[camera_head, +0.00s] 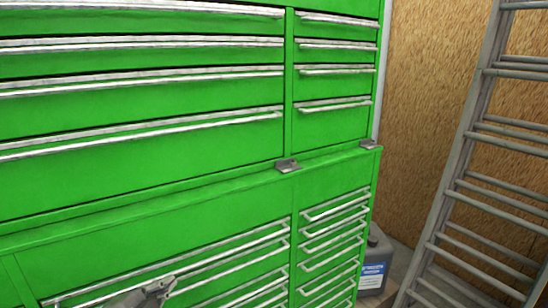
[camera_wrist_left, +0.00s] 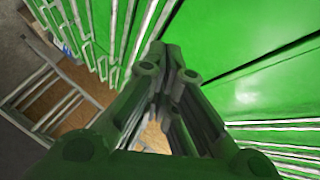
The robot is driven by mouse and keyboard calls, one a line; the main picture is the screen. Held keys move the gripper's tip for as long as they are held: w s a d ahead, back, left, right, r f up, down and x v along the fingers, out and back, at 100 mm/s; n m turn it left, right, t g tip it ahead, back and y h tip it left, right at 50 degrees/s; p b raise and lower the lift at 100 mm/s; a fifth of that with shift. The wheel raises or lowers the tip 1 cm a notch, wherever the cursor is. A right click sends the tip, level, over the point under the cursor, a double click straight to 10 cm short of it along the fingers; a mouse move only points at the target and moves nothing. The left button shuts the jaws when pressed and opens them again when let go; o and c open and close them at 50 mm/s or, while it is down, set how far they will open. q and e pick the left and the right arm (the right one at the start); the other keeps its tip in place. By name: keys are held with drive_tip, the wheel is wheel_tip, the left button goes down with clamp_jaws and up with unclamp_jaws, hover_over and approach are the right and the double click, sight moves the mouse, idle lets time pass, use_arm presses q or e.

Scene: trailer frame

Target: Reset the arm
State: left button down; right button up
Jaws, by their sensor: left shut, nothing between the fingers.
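My left gripper (camera_head: 158,288) shows at the bottom of the head view, in front of the lower drawers of a green tool cabinet (camera_head: 160,222). Only its tip end is in the picture. In the left wrist view my left gripper (camera_wrist_left: 168,50) fills the middle, with its fingers together and nothing between them. The green cabinet (camera_wrist_left: 240,85) lies behind and around it there. I cannot tell whether the fingers touch the cabinet. My right gripper is not in either view.
A grey metal ladder (camera_head: 460,170) leans at the right against a wood-panel wall (camera_head: 425,70). A grey jug with a blue label (camera_head: 374,268) stands on the floor beside the cabinet. Long silver drawer handles (camera_head: 140,86) run across the cabinet front. All drawers in view look closed.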

use_arm(q)
drive_tip(key=s+d+f+n+g+y, duration=0.15)
drive_tip(key=s+f+n+g, duration=0.45)
drive_tip(key=s+f, duration=0.65)
drive_tip(key=s+d+f+n+g, duration=0.3)
drive_tip(key=s+f+n+g, duration=0.25)
drive_tip(key=s+f, duration=1.05)
drive_tip(key=f, duration=2)
drive_tip(key=s+a+f+g, duration=0.2)
drive_tip(key=s+a+f, duration=0.1)
drive_tip(key=s+f, duration=1.3)
drive_tip(key=shift+s, duration=0.55)
drive_tip(key=shift+a, duration=0.1)
